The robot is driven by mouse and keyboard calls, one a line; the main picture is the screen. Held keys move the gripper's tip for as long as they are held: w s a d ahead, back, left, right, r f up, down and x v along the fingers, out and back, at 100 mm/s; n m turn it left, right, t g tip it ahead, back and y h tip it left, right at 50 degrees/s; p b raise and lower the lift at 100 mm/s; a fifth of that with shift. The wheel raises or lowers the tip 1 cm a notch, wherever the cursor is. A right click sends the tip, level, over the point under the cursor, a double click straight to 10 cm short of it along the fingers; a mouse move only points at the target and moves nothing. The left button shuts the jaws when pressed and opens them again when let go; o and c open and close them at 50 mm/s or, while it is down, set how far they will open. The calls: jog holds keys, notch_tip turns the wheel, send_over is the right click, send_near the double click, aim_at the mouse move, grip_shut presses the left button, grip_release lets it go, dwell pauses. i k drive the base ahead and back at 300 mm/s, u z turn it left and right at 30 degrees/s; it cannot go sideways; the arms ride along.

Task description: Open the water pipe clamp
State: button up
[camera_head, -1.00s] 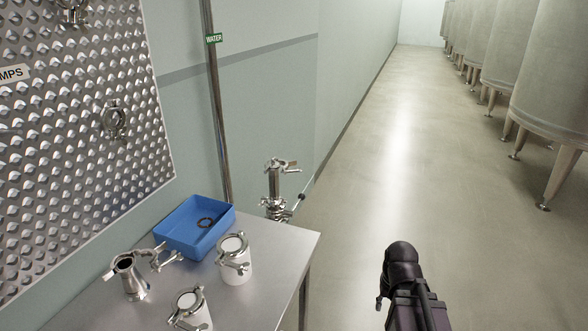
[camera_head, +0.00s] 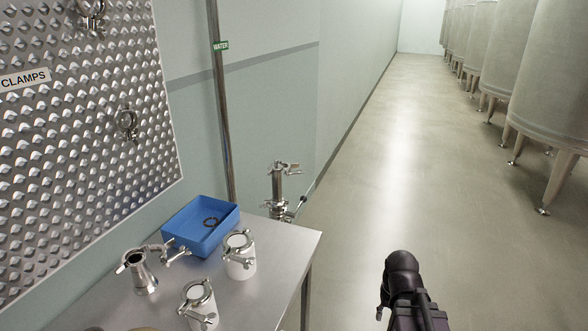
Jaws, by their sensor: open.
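A short steel pipe (camera_head: 277,186) stands upright behind the table's far right corner, near the tall pipe with a green WATER label (camera_head: 220,46). A steel clamp (camera_head: 283,166) sits around its top end. More clamp-like fittings (camera_head: 280,209) show lower on it, partly hidden by the table. The picture is too small to tell whether these clamps are open or shut. A dark rounded part of my own body shows at the bottom right, well apart from the pipe. My gripper's fingers are not in view.
The steel table (camera_head: 280,255) holds a blue bin (camera_head: 180,238) with dark rings, a steel fitting (camera_head: 138,272) and white cylinders (camera_head: 240,264) with clamps. Clamps hang on the CLAMPS wall panel (camera_head: 70,150). The floor (camera_head: 400,170) is clear; vats (camera_head: 560,80) line the right.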

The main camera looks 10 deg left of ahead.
aim_at(292, 167)
jog(key=k, duration=1.2)
jog(key=z, duration=0.5)
jog(key=i, duration=0.85)
jog(key=z, duration=0.3)
jog(key=i, duration=1.35)
jog(key=u, duration=0.8)
jog(key=i, duration=0.35)
jog(key=u, duration=0.25)
